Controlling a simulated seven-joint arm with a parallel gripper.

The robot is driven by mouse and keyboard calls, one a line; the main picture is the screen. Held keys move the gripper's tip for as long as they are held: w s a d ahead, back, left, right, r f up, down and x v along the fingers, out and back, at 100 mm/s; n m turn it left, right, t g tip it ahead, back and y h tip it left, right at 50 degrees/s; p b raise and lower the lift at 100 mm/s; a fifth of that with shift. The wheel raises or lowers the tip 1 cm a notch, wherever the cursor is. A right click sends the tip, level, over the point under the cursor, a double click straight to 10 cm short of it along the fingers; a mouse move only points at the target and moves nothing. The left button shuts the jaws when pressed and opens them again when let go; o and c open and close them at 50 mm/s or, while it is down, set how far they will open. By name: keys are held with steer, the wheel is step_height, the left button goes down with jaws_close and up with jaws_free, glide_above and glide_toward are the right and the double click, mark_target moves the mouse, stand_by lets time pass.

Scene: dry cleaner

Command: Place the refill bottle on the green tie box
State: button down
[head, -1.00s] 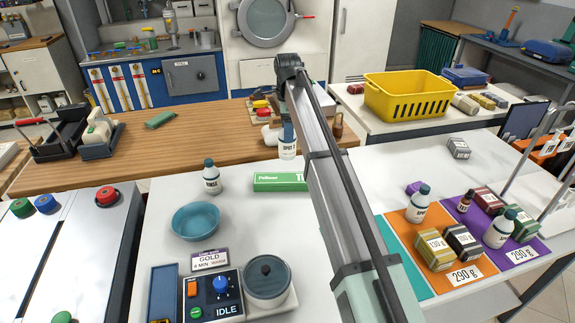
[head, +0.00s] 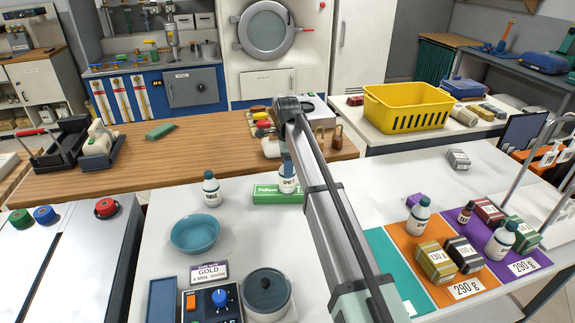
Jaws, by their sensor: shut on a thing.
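The green tie box (head: 268,196) lies flat on the white counter, its right part behind my arm. The refill bottle (head: 288,184), white with a dark label, is upright at the box's right part. Its base overlaps the box in the picture; I cannot tell whether it touches the box top or is just above it. My gripper (head: 286,162) points down at the bottle's upper end, shut on it. The fingers are mostly hidden by my arm.
A similar white bottle (head: 211,189) stands left of the box, with a teal bowl (head: 195,235) in front. A lidded pot (head: 267,292) is nearer. Bottles and small boxes stand on coloured mats (head: 398,274) at right. The wooden counter (head: 200,160) lies behind.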

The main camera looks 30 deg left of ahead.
steer(key=shift+f, duration=0.1)
steer(key=shift+c, duration=1.4)
jaws_free()
step_height(320, 180, up, 12)
steer(key=shift+r, duration=0.15)
